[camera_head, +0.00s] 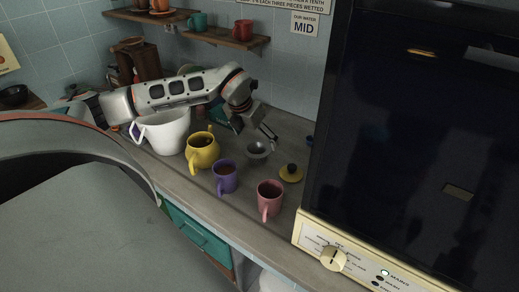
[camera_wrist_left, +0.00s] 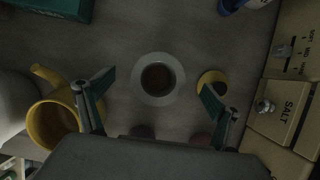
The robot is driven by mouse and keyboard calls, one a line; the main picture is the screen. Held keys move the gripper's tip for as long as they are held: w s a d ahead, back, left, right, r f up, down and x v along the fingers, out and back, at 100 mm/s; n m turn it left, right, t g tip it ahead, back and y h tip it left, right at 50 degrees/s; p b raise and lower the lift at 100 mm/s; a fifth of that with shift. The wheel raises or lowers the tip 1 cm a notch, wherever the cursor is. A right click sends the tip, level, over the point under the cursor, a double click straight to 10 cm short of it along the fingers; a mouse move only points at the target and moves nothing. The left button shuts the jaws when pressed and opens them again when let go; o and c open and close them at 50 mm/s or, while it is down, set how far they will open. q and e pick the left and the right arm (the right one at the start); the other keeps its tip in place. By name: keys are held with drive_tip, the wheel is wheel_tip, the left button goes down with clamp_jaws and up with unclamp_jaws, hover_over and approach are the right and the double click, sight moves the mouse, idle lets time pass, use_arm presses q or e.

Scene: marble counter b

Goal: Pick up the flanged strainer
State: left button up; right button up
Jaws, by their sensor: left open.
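The flanged strainer (camera_head: 258,150) appears as a small grey cup with a wide rim on the counter, right of the yellow teapot. In the left wrist view the strainer (camera_wrist_left: 140,90) shows from above as a pale round flange around a dark brownish middle. My left gripper (camera_head: 254,130) is open and empty, pointing down just above and behind the strainer in the head view. In the left wrist view the open fingers (camera_wrist_left: 157,82) stand to either side of it, apart from it. My right gripper is not in view.
A yellow teapot (camera_head: 201,150), purple mug (camera_head: 226,178), pink mug (camera_head: 269,198) and yellow lid with dark knob (camera_head: 291,174) stand close by. A large white pot (camera_head: 166,132) is at the left. A big dark-fronted appliance (camera_head: 420,140) bounds the right.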

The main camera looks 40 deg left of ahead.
sight(261, 151)
use_arm(q)
drive_tip(key=x, duration=0.5)
drive_tip(key=shift+f, duration=0.35)
drive_tip(key=c, duration=1.2)
